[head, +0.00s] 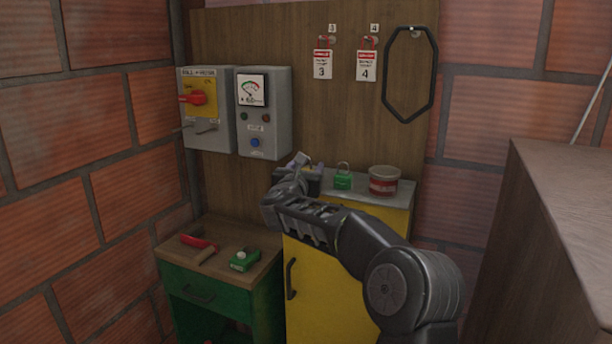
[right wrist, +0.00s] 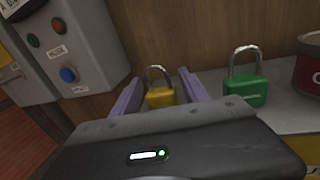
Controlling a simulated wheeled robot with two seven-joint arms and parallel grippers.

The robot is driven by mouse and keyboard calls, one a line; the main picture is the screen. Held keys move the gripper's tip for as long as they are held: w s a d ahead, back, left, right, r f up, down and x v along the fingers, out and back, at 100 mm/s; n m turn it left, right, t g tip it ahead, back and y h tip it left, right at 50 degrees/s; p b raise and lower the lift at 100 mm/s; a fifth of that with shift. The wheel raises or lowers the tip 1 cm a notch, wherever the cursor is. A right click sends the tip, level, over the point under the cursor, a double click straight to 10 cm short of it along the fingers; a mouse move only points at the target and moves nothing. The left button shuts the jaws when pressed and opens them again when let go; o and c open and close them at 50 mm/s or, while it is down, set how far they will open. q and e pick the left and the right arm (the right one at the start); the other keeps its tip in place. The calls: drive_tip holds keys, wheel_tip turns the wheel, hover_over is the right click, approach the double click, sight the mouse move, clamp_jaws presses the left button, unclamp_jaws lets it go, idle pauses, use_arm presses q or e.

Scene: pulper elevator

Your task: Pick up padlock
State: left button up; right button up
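A yellow padlock (right wrist: 160,97) with a metal shackle stands upright on the cabinet top in the right wrist view. My right gripper (right wrist: 160,92) is open, its two purple fingers on either side of this padlock, with gaps visible on both sides. In the head view my right gripper (head: 303,165) reaches over the left part of the yellow cabinet's top and hides the yellow padlock. A green padlock (head: 343,182) stands just right of the gripper; it also shows in the right wrist view (right wrist: 246,90). My left gripper is not in view.
A red can (head: 384,181) stands right of the green padlock on the yellow cabinet (head: 322,283). Two grey switch boxes (head: 208,135) (head: 265,138) hang on the wooden panel behind. A lower green cabinet (head: 203,284) holds a red-handled tool (head: 198,243) and a green device (head: 244,259).

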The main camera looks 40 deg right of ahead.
clamp_jaws()
idle(0.3)
drive_tip(key=shift+r, duration=0.15)
wheel_tip(320, 180, up, 10)
drive_tip(key=shift+f+p, duration=0.1)
drive_tip(key=shift+p, duration=0.25)
idle(0.9)
